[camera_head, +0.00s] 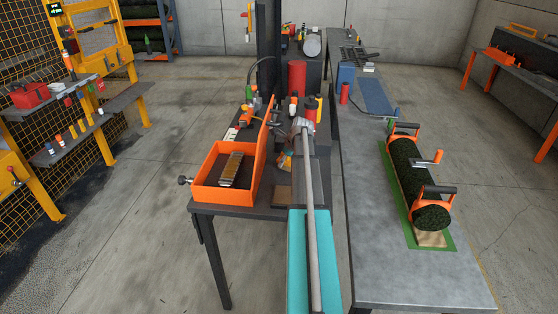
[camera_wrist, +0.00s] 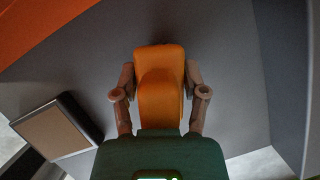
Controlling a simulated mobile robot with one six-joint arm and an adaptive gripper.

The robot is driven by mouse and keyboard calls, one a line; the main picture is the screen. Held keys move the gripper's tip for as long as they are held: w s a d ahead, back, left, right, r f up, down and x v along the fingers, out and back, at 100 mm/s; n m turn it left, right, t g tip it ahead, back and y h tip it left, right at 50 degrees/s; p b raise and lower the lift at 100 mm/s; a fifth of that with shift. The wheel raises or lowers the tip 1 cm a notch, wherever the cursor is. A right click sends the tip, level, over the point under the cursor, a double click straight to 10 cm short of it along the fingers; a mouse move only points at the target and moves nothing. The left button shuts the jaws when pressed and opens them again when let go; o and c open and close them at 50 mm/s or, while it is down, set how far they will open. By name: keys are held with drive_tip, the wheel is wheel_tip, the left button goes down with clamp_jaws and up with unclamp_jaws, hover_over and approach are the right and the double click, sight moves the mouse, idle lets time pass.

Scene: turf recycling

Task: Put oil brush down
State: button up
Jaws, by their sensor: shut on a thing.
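The oil brush (camera_wrist: 160,62) shows as an orange handle in the wrist view. My gripper (camera_wrist: 160,95) is shut on it, with one finger on each side. The dark table top (camera_wrist: 225,70) lies beyond the handle; I cannot tell whether the brush touches it. The bristles are not visible in the wrist view. In the head view a small orange piece (camera_head: 285,162) shows beside my arm, right of the open orange box, and most of my gripper is hidden there.
The open orange box (camera_head: 208,196) stands left with its lid raised. A brown-topped pad (camera_wrist: 50,131) lies near the brush. Bottles and a red cylinder (camera_head: 297,76) stand behind. A turf roll (camera_head: 408,180) in orange holders lies on the right bench, which has bare space in front.

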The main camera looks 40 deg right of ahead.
drive_tip(key=shift+w+d+f, duration=0.1)
drive_tip(key=shift+w+f, duration=0.05)
drive_tip(key=shift+f, duration=0.2)
drive_tip(key=shift+b, duration=0.3)
drive_tip(key=shift+f, duration=0.15)
drive_tip(key=o, duration=1)
